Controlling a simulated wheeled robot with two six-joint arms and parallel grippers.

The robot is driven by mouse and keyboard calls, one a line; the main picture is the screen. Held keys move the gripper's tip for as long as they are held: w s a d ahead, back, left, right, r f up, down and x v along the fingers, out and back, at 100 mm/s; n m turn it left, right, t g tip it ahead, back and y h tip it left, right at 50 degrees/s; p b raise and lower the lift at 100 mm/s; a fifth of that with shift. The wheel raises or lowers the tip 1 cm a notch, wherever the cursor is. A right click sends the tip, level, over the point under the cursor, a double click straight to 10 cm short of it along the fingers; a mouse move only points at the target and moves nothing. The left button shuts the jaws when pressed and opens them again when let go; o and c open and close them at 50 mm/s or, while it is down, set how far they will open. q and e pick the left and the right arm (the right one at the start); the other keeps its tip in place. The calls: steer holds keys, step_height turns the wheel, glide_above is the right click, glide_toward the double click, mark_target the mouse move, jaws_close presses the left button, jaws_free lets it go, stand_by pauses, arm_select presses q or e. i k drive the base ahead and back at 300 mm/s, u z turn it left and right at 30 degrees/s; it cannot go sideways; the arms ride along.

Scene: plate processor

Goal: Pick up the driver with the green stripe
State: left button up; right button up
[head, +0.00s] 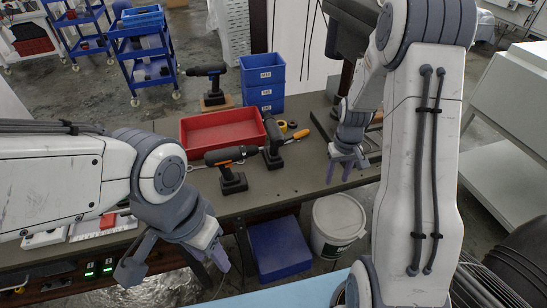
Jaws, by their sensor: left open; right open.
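Several dark cordless drivers stand on the workbench (300,178). Another driver (272,142) stands upright at the tray's right end. A third driver (210,88) stands on a small wooden block behind the tray. I cannot make out a green stripe on any of them. My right gripper (339,172) is open and empty, pointing down over the bench's front right, apart from the drivers. My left gripper (209,266) is open and empty, in front of the bench edge.
The red tray (222,131) looks empty. Stacked blue bins (263,92) stand behind it. Yellow tape (282,126) and a hand tool (298,135) lie right of the drivers. Below the bench front are a white bucket (338,222) and a blue box (279,248).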

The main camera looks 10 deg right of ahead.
mark_target(272, 156)
steer(key=u, duration=0.25)
steer(key=i, duration=1)
